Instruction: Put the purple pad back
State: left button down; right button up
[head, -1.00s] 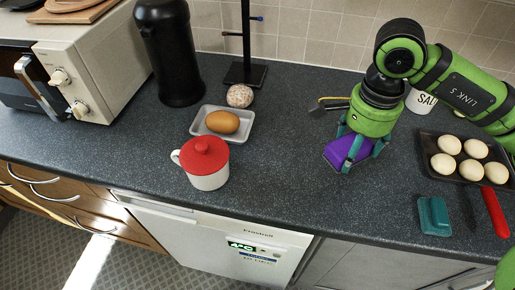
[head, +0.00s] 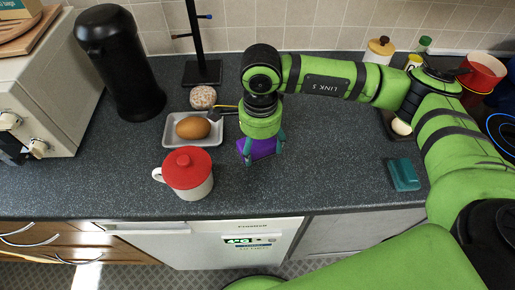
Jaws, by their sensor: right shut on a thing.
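The purple pad (head: 262,148) is in the head view, just right of the middle of the left half of the counter. My right gripper (head: 264,153) points down with its teal fingers shut on the pad, one finger on either side. The fingers cover parts of the pad. I cannot tell whether the pad touches the counter or hangs just above it. My left gripper is not in view.
A red-lidded white mug (head: 187,182) and a grey tray (head: 175,140) with a brown egg-shaped thing stand left of the gripper. A teal block (head: 404,174) lies right. Counter between pad and block is clear. My right arm hides much of the right side.

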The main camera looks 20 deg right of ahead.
aim_at(258, 156)
jog(key=shift+a+f, duration=0.2)
notch_tip(258, 156, down, 3)
jog(key=shift+f+p, duration=0.1)
jog(key=shift+p, duration=0.9)
jog(key=shift+f, duration=0.4)
jog(key=shift+f, duration=0.15)
jog(key=o, duration=1)
